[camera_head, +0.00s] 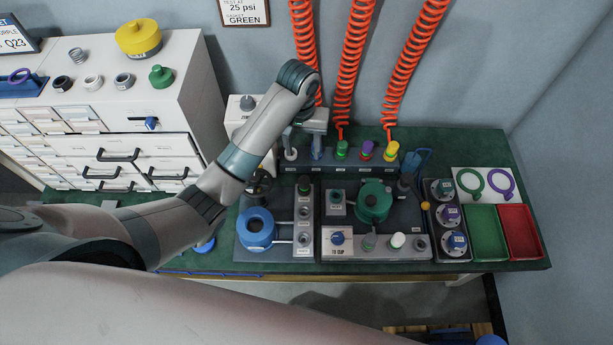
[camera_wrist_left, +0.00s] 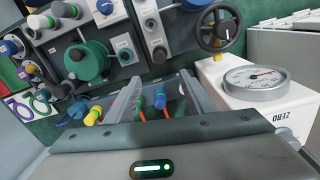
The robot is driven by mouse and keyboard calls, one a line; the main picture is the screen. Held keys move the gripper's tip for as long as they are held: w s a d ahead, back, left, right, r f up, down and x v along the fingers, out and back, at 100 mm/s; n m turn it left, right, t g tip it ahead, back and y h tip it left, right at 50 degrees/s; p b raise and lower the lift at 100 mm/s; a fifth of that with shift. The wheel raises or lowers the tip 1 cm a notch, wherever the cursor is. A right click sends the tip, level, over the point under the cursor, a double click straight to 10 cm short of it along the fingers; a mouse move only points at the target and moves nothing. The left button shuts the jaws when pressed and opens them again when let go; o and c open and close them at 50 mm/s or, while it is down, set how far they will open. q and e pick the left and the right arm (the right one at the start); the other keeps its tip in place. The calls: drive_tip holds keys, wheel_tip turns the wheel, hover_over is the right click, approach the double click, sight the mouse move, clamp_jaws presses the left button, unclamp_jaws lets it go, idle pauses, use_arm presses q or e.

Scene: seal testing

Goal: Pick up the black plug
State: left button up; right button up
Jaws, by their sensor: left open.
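My left gripper (camera_head: 303,140) is open over the left part of the dark connector rack (camera_head: 350,163). In the left wrist view its two grey fingers (camera_wrist_left: 160,88) are spread, with a blue-tipped plug (camera_wrist_left: 160,98) seen between them. The head view shows a green plug (camera_head: 342,149), a purple plug (camera_head: 366,150) and a yellow plug (camera_head: 391,149) in the rack. The yellow plug also shows in the left wrist view (camera_wrist_left: 93,116). I cannot single out a black plug; the gripper partly covers the rack's left end. My right gripper is not in view.
Red coiled hoses (camera_head: 354,60) hang behind the rack. A white gauge box (camera_head: 240,112) stands left of the gripper; its dial (camera_wrist_left: 255,80) is close in the wrist view. Test fixtures (camera_head: 256,230) fill the bench front. Green (camera_head: 485,232) and red trays (camera_head: 520,232) are at right.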

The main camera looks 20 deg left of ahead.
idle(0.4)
use_arm(q)
approach(304, 180)
drive_tip(key=f, duration=0.6)
drive_tip(key=shift+w+f+p, duration=0.15)
drive_tip(key=shift+w+p, duration=0.15)
drive_tip(key=shift+p, duration=0.05)
drive_tip(key=shift+f, duration=0.1)
drive_tip(key=shift+s+f+p, duration=0.2)
drive_tip(key=shift+f+p, duration=0.3)
drive_tip(key=shift+f, duration=0.1)
wheel_tip(304, 180, down, 2)
drive_tip(key=shift+s+d+f+p, duration=0.1)
drive_tip(key=shift+s+p, duration=0.05)
drive_tip(key=shift+p, duration=0.15)
drive_tip(key=shift+f, duration=0.8)
